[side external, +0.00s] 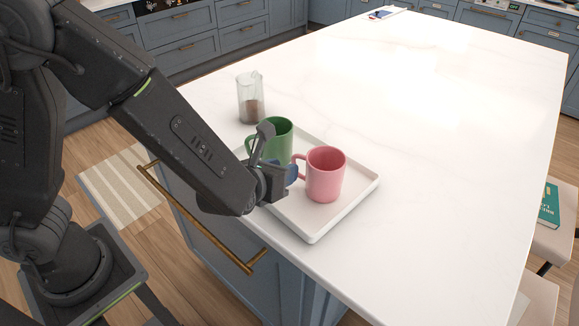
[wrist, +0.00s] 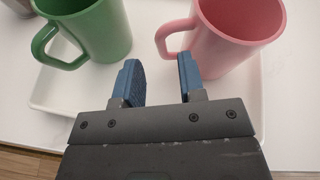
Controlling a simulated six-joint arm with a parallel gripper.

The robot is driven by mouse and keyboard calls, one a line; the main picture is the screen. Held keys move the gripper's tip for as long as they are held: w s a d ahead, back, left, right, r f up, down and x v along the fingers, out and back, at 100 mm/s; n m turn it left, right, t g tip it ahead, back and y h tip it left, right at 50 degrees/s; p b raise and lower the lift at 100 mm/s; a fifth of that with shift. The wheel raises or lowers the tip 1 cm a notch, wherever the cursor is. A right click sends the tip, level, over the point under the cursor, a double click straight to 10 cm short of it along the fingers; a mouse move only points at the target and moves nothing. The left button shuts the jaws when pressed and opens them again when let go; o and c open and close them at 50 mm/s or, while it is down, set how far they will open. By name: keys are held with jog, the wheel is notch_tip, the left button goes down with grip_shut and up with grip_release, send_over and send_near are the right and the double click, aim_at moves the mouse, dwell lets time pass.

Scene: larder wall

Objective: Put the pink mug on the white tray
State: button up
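The pink mug (side external: 326,176) stands upright on the white tray (side external: 314,234), toward its right side. It also shows in the wrist view (wrist: 232,38) at the upper right, its handle pointing left. A green mug (side external: 279,139) stands on the same tray, behind and to the left; in the wrist view the green mug (wrist: 100,32) is at the upper left. My gripper (wrist: 158,78) is open, its blue fingers apart with nothing between them. The right finger is close to the pink mug's handle; I cannot tell whether they touch. In the side view my gripper (side external: 289,172) is beside the handle.
A glass jar (side external: 250,100) with brown contents stands on the white counter (side external: 420,110) behind the tray. The counter to the right is wide and clear. The counter's near edge runs just in front of the tray. A teal book (side external: 549,204) lies on a stool at the right.

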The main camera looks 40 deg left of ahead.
jog(key=a+v, duration=0.1)
jog(key=v, duration=0.7)
jog(key=s+a+r+n+g+y, duration=0.2)
jog(key=s+a+n+g+y, duration=0.1)
jog(key=a+n, duration=0.4)
jog(key=s+a+r+n+g+y, duration=0.2)
jog(key=s+a+n+g, duration=0.15)
jog(key=n, duration=0.55)
jog(key=s+r+n+h, duration=0.2)
jog(key=r+n+h, duration=0.1)
jog(key=n, duration=0.5)
jog(key=s+d+r+n+g+h, duration=0.1)
jog(key=s+r+n+h, duration=0.2)
jog(key=n, duration=0.5)
jog(key=shift+d+r+n, duration=0.2)
jog(key=shift+r+n, duration=0.2)
jog(key=shift+r, duration=0.45)
